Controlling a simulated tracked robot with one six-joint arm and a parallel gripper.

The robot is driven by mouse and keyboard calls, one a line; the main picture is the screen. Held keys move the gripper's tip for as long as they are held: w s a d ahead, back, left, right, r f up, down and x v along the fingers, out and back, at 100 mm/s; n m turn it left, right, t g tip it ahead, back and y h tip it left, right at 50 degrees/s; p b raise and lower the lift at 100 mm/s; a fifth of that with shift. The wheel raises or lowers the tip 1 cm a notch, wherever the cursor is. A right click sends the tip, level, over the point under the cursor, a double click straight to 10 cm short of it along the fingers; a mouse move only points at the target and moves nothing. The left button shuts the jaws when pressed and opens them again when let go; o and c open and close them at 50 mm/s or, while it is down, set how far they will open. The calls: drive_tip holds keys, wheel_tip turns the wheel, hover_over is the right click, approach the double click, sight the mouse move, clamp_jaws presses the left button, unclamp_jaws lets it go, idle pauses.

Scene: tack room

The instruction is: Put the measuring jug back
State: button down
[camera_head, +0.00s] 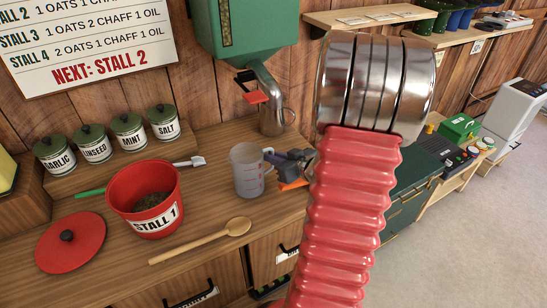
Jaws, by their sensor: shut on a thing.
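The measuring jug (246,172) is clear with red markings and looks empty. It is upright over the wooden counter (215,205), to the right of the red bucket; I cannot tell whether its base touches the wood. My gripper (277,160), dark grey with orange parts, is at the jug's right side and is shut on its handle. My red ribbed arm hides part of the counter to the right.
A red bucket (146,200) marked STALL 1 holds dark feed; its red lid (70,242) and a wooden spoon (200,241) lie nearby. Labelled jars (93,144) line the back.

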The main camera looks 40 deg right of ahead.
drive_tip(key=shift+f, duration=0.25)
drive_tip(key=c, duration=1.9)
unclamp_jaws()
drive_tip(key=shift+o, duration=0.2)
drive_tip(key=shift+r, duration=0.1)
drive_tip(key=shift+s+r, duration=0.1)
drive_tip(key=v, duration=1.1)
drive_tip(key=shift+s, duration=0.4)
drive_tip(key=shift+r, duration=0.1)
